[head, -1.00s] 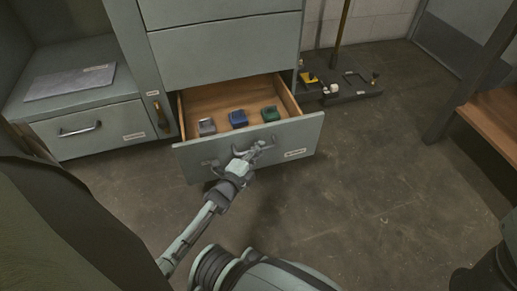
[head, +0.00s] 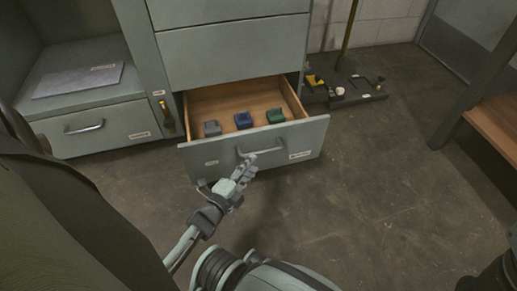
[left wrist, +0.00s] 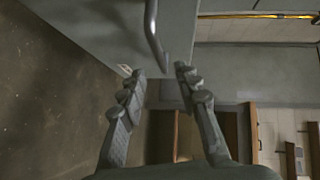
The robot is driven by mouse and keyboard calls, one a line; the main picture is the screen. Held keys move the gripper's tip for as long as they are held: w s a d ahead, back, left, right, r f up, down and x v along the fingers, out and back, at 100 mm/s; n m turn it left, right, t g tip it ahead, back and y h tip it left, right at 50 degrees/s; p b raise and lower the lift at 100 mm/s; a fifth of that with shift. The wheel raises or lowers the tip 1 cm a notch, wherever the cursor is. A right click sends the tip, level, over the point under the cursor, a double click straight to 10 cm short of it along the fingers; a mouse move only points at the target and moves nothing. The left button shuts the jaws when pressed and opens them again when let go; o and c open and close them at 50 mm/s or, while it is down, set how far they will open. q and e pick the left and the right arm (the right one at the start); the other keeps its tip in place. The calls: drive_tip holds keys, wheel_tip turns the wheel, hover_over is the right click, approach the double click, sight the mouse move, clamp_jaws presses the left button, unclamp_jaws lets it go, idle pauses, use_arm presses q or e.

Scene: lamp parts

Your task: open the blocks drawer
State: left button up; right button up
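The blocks drawer (head: 292,143) is the low grey drawer of the cabinet and stands pulled out. Inside its wooden box sit a grey block (head: 212,128), a blue block (head: 243,120) and a green block (head: 275,116). Its bar handle (head: 268,152) is on the front, and it also shows in the left wrist view (left wrist: 152,32). My left gripper (head: 248,163) is just in front of and below the handle. In the left wrist view its fingers (left wrist: 160,73) are spread and hold nothing, with the handle beyond the tips. My right gripper is out of view.
A closed drawer (head: 95,130) with a grey slab on the shelf above is at the left. Closed drawers (head: 235,50) are above the open one. A dark tray of small items (head: 345,92) lies at the back. A wooden bench (head: 497,115) stands right. Floor between is clear.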

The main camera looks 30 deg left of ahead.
use_arm(q)
drive_tip(key=shift+s+d+r, duration=0.1)
drive_tip(key=shift+s+r, duration=0.05)
drive_tip(key=shift+s, duration=0.75)
drive_tip(key=shift+s+d+r, duration=0.1)
drive_tip(key=shift+s+r, duration=0.05)
drive_tip(key=shift+s, duration=0.75)
